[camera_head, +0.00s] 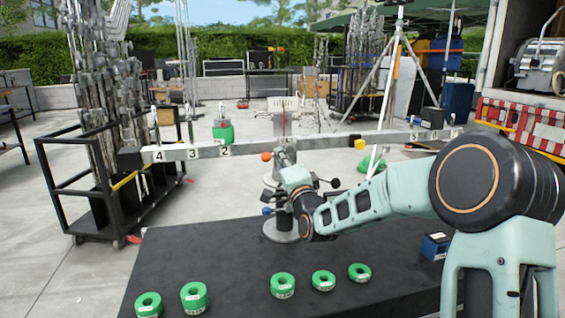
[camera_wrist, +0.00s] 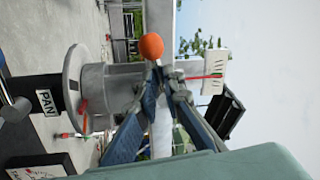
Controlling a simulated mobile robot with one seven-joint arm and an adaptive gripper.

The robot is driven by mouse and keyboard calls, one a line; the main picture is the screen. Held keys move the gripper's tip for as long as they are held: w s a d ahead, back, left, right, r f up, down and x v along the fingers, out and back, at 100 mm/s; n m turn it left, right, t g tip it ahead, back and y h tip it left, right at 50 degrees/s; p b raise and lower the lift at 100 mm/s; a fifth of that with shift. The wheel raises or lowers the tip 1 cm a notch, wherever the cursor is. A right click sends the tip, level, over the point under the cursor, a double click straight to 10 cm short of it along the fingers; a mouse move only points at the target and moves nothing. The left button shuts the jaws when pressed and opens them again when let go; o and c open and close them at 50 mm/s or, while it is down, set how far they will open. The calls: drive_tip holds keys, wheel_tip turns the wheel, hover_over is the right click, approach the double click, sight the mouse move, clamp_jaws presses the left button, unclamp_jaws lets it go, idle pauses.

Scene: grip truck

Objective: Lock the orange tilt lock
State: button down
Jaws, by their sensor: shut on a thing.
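The orange tilt lock (camera_head: 266,156) shows as a round orange knob on the left of the grey pivot head, above the black table. In the wrist view the orange knob (camera_wrist: 152,46) sits right at the tips of my gripper (camera_wrist: 161,68). The two blue-grey fingers converge there and are shut on the lock at or just below the knob; the exact contact is hard to see. In the head view my wrist hides the fingers. The grey pivot head (camera_wrist: 118,88) lies beside the fingers in the wrist view, with a "PAN" label (camera_wrist: 45,102) nearby.
A long numbered beam (camera_head: 180,153) crosses above the pivot. A blue knob (camera_head: 267,211) is lower on the stand. Several green weight rings (camera_head: 283,286) lie on the black table (camera_head: 240,250). A small blue box (camera_head: 436,246) is at right. A cart of stands (camera_head: 100,190) is at left.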

drive_tip(key=shift+r+m+h, duration=0.2)
drive_tip(key=shift+m+h, duration=0.05)
drive_tip(key=shift+m, duration=0.65)
drive_tip(key=shift+r+m+h, duration=0.2)
drive_tip(key=shift+m+h, duration=0.05)
drive_tip(key=shift+m, duration=0.65)
drive_tip(key=shift+a, duration=0.1)
drive_tip(key=c, duration=2)
unclamp_jaws()
drive_tip(key=shift+c, duration=0.2)
drive_tip(key=v, duration=1.2)
drive_tip(key=shift+f, duration=0.15)
